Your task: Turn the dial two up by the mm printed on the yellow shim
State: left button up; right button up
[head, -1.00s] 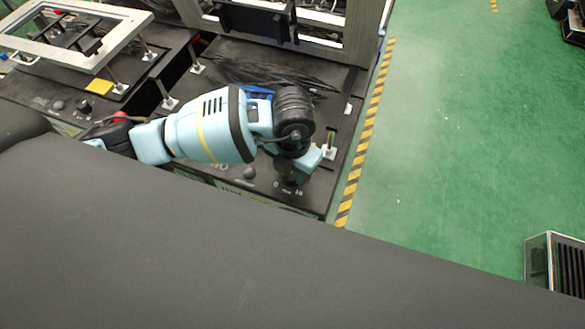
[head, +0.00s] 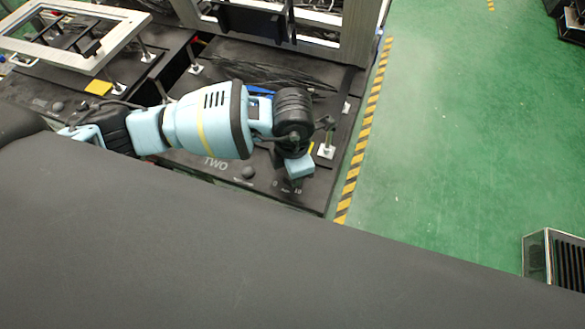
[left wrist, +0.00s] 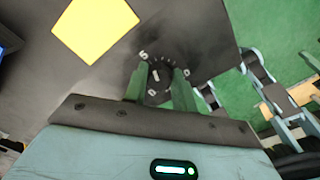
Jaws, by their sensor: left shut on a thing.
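Dial two (left wrist: 160,82) is a dark knob with white scale marks and figures around it, a 5 among them. My left gripper (left wrist: 158,83) has its two green fingers on either side of the dial and is shut on it. In the head view the left gripper (head: 298,170) points down at the front right of the station labelled TWO and hides the dial. A yellow shim (left wrist: 95,28) lies flat beside the dial in the left wrist view; I can make out no print on it. Another yellow piece (head: 98,88) lies on the station at left. The right gripper is out of view.
A round black knob (head: 248,172) stands left of the dial. A small post on a white base (head: 326,150) is close to the right of my left wrist. A metal frame (head: 85,35) stands at upper left.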

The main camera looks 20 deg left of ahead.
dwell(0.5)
pick_arm(q)
jog(key=o, duration=1)
jog(key=shift+r, duration=0.15)
notch_tip(320, 180, up, 8)
jog(key=shift+f, duration=0.2)
